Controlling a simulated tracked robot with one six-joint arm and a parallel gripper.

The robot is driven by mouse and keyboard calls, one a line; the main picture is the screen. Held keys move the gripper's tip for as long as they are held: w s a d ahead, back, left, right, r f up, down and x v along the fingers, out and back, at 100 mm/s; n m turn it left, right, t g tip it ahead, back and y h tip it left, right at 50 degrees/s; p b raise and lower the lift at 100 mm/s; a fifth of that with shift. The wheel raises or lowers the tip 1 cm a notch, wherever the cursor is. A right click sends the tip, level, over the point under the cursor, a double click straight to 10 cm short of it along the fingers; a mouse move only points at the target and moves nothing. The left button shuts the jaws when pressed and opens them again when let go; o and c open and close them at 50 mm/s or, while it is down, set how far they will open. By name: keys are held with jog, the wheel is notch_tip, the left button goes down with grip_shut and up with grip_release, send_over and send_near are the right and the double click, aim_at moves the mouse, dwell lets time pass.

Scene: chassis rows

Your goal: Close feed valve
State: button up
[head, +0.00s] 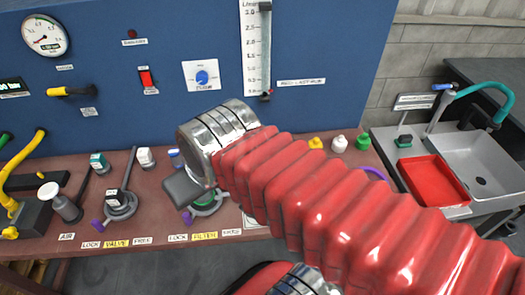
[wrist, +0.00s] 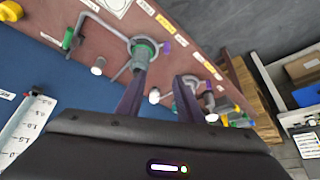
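A valve with a yellow lever (head: 70,91) is on the blue panel at the left in the head view. Its lever lies about level, and the label under it is too small to read, so I cannot tell if it is the feed valve. My gripper (head: 185,188) is in front of the bench, right of and lower than that lever in the picture, and largely hidden by my arm. In the wrist view my gripper (wrist: 160,88) has its two dark fingers apart with nothing between them, pointing at the bench. The lever does not show there.
The panel (head: 330,40) also bears a gauge (head: 45,35), a red switch (head: 146,78), a blue knob (head: 202,77) and a level tube (head: 264,50). Clamp fixtures (head: 119,203) and small bottles stand on the brown bench. A sink (head: 480,180) is at the right.

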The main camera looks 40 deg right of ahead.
jog(key=shift+w+d, duration=0.1)
jog(key=shift+d, duration=0.05)
jog(key=w+d+f+m+g, duration=0.1)
jog(key=w+d+m, duration=0.1)
jog(key=d, duration=0.8)
jog(key=w+d+f+m+g+y, duration=0.1)
jog(key=w+d+m+g, duration=0.1)
jog(key=d, duration=0.8)
jog(key=w+d+f+m+g, duration=0.1)
jog(key=w+d+f+m, duration=0.1)
jog(key=d, duration=0.8)
jog(key=shift+w+m+y, duration=0.4)
jog(key=shift+w+m, duration=0.1)
jog(key=shift+f, duration=0.1)
jog(key=x, duration=1.3)
jog(key=shift+s+a+f, duration=0.1)
jog(key=shift+f, duration=0.2)
grip_shut()
